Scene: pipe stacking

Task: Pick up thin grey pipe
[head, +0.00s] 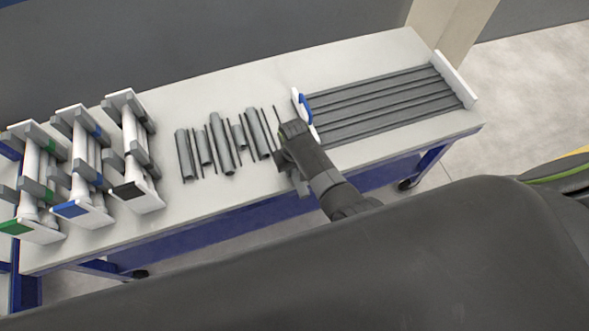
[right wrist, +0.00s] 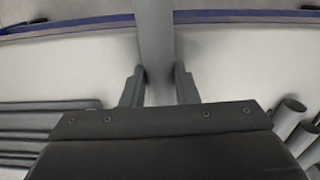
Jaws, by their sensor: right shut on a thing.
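My right gripper (head: 284,158) is at the right end of a row of loose grey pipes on the white table. In the right wrist view my gripper (right wrist: 159,88) is shut on a grey pipe (right wrist: 155,40), which runs between its two fingers and out past the top of the picture. In the head view the gripper mostly hides the held pipe. The row mixes thicker grey pipes (head: 221,143) with thin dark grey ones (head: 270,128). My left gripper is in neither view.
Three white-and-grey holders (head: 137,195) with black, blue and green marks stand at the left. The table (head: 240,196) is bare in front of the row.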

